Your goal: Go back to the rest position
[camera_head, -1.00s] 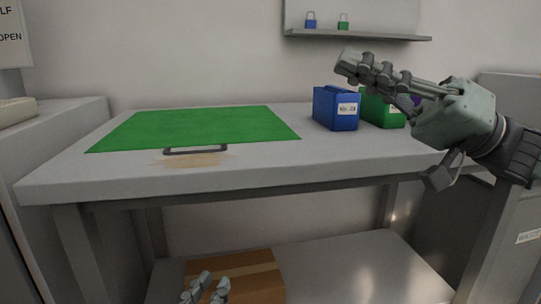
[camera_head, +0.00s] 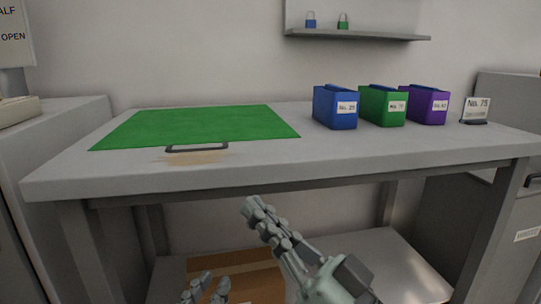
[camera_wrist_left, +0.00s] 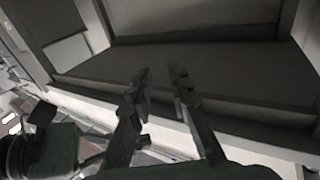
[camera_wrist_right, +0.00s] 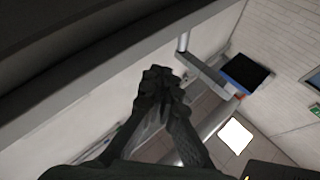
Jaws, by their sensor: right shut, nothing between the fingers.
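My right gripper (camera_head: 254,210) is in front of the table's front edge, below the tabletop level in the picture. Its fingers are together with nothing between them, and the right wrist view also shows its fingers closed (camera_wrist_right: 160,82). My left gripper (camera_head: 207,284) is low at the bottom of the head view, left of the right gripper. In the left wrist view its fingers (camera_wrist_left: 162,78) are apart and empty. Much of both arms is outside the head view.
A No. 75 sign (camera_head: 476,108) stands at right. A cardboard box (camera_head: 262,282) sits on the lower shelf.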

